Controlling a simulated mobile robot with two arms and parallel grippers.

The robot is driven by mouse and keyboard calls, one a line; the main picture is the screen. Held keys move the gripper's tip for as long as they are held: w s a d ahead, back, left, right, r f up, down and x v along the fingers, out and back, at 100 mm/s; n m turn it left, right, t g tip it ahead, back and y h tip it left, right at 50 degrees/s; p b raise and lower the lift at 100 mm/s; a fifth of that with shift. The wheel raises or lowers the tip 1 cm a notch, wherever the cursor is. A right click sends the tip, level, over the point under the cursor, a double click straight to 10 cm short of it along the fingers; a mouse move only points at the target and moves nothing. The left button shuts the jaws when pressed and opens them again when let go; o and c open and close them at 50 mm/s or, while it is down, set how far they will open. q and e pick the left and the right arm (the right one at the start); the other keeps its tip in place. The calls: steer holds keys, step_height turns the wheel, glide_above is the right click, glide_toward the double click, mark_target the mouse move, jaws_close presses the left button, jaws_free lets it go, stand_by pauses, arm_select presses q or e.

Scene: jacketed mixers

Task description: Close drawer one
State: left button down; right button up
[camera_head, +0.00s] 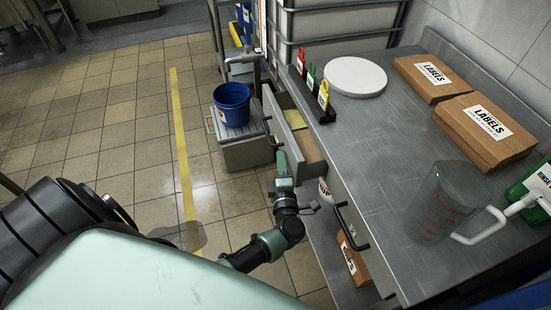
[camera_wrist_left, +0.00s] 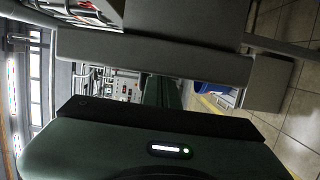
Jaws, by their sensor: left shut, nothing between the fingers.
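An open drawer (camera_head: 310,147) sticks out from the far part of the steel bench, with something yellow (camera_head: 293,119) inside. Its front with a dark handle faces left. No number is readable on it, so I cannot tell whether it is drawer one. A nearer drawer with a black handle (camera_head: 350,228) looks closed. My left gripper (camera_head: 282,160) is at the near end of the open drawer's front, shut and empty; I cannot tell if it touches. In the left wrist view a grey drawer panel (camera_wrist_left: 150,55) spans the picture beyond the fingers (camera_wrist_left: 160,92). My right gripper is not in view.
The bench top holds a white disc (camera_head: 356,77), label boxes (camera_head: 487,127), a clear jug (camera_head: 440,205) and colored tags in a black holder. A blue bucket (camera_head: 232,104) stands on a grey box (camera_head: 247,152) left of the drawer. The tiled floor is clear further left.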

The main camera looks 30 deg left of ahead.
arm_select(q)
steer(key=w+d+b, duration=0.2)
steer(key=w+d, duration=0.1)
steer(key=w, duration=0.1)
steer(key=shift+d, duration=0.2)
steer(key=shift+s, duration=0.1)
steer(key=shift+a, duration=0.1)
steer(key=shift+s, duration=0.1)
